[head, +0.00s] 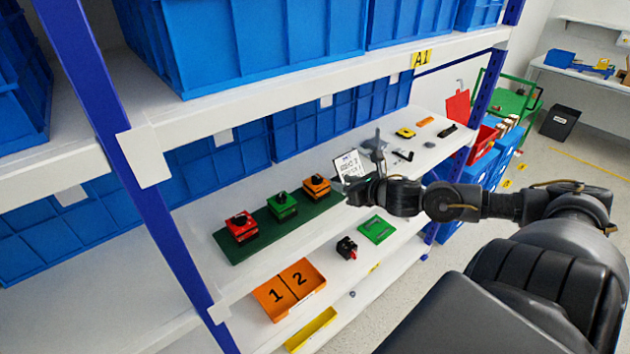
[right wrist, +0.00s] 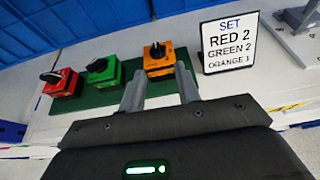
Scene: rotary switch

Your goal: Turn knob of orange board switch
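The orange board switch (head: 317,187) is an orange block with a black knob, at the right end of a dark green board (head: 236,255). In the right wrist view the orange switch (right wrist: 159,62) shows ahead, between the fingertips and beyond them. A green switch (head: 282,206) and a red switch (head: 241,227) stand in a row to its left. My right gripper (head: 350,187) is right of the orange switch in the head view. Its two fingers (right wrist: 160,88) are apart with nothing between them, and no contact with the knob shows. My left gripper is not in view.
A sign (right wrist: 231,45) reading SET RED 2, GREEN 2, ORANGE 1 stands close right of the orange switch. Blue bins (head: 232,160) line the back. An orange tray marked 1 and 2 (head: 289,290) and a green board piece (head: 377,229) lie in front. An upper shelf overhangs.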

